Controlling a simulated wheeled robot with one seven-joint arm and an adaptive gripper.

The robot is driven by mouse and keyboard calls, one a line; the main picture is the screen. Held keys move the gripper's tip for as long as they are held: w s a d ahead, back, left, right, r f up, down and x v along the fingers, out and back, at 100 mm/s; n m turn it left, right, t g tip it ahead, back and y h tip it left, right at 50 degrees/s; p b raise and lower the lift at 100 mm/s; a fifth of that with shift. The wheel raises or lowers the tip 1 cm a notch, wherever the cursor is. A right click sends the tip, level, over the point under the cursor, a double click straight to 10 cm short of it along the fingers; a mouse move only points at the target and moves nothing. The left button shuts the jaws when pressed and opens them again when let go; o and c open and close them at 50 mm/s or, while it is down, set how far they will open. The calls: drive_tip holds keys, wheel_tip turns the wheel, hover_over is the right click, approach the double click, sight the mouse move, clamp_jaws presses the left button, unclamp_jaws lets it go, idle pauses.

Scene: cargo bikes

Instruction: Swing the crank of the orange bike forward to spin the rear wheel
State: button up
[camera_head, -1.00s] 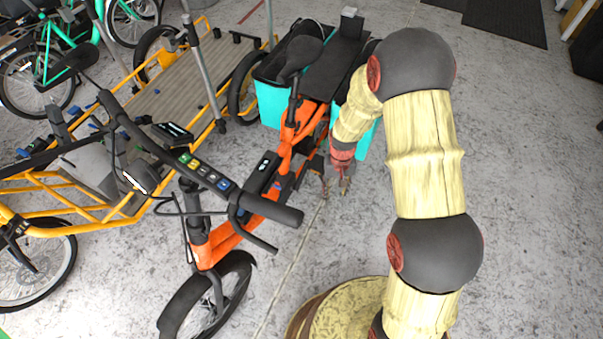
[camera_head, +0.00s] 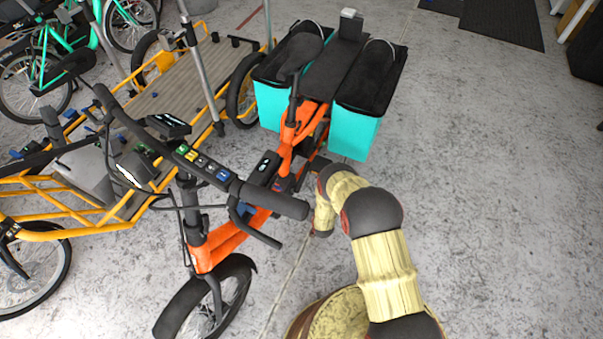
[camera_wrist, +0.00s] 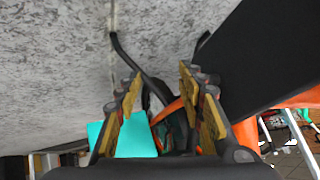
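The orange bike (camera_head: 230,240) stands upright in the middle of the head view, handlebar toward me. Its rear wheel is mostly hidden between turquoise panniers (camera_head: 355,128). In the head view my bent arm is at the bike's right side, and my gripper's fingertips are hidden. In the wrist view my gripper (camera_wrist: 160,78) is open, fingers spread and with nothing clearly held between them. A dark bar (camera_wrist: 127,55) runs past the fingertips toward the orange frame (camera_wrist: 168,112); I cannot tell whether it is the crank. A turquoise pannier (camera_wrist: 135,138) shows behind the left finger.
A yellow cargo bike (camera_head: 70,212) with a wooden deck (camera_head: 160,88) stands close on the left. Green bikes (camera_head: 95,38) are at the upper left. The grey floor (camera_head: 480,170) to the right is clear. A dark mat (camera_head: 500,25) lies at the back.

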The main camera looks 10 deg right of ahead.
sight(306, 173)
drive_tip(key=w+r+m+t, duration=0.1)
drive_tip(key=w+r+t, duration=0.4)
drive_tip(key=w+r, duration=0.45)
drive_tip(key=b+x, duration=0.3)
drive_tip(key=x, duration=0.4)
drive_tip(key=shift+a+r, duration=0.1)
drive_tip(key=shift+a, duration=0.1)
drive_tip(key=shift+c, duration=0.6)
clamp_jaws()
